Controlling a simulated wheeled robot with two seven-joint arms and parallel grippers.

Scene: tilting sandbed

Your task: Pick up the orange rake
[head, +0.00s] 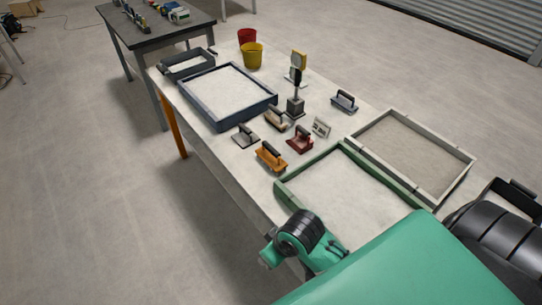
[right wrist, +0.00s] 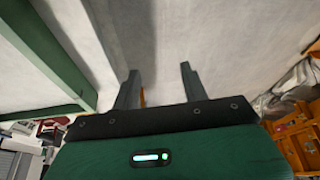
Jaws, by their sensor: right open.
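The orange rake (head: 271,160), a small orange tool with a dark handle on top, lies on the long table in the head view. It is left of the green-framed sandbed (head: 310,163) and in front of a dark red tool (head: 300,140). Its underside is hidden. My right gripper (right wrist: 160,82) is open and empty in the right wrist view, with two dark fingers apart and grey ground beyond them. The orange rake cannot be made out for sure in that view. My left gripper is not in view.
A blue-framed tray (head: 240,118), a grey-framed tray (head: 455,192), a grey float (head: 245,136), a tan-and-black tool (head: 277,121) and an upright yellow-topped instrument (head: 297,85) crowd the table. A yellow bucket (head: 252,55) stands farther back.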

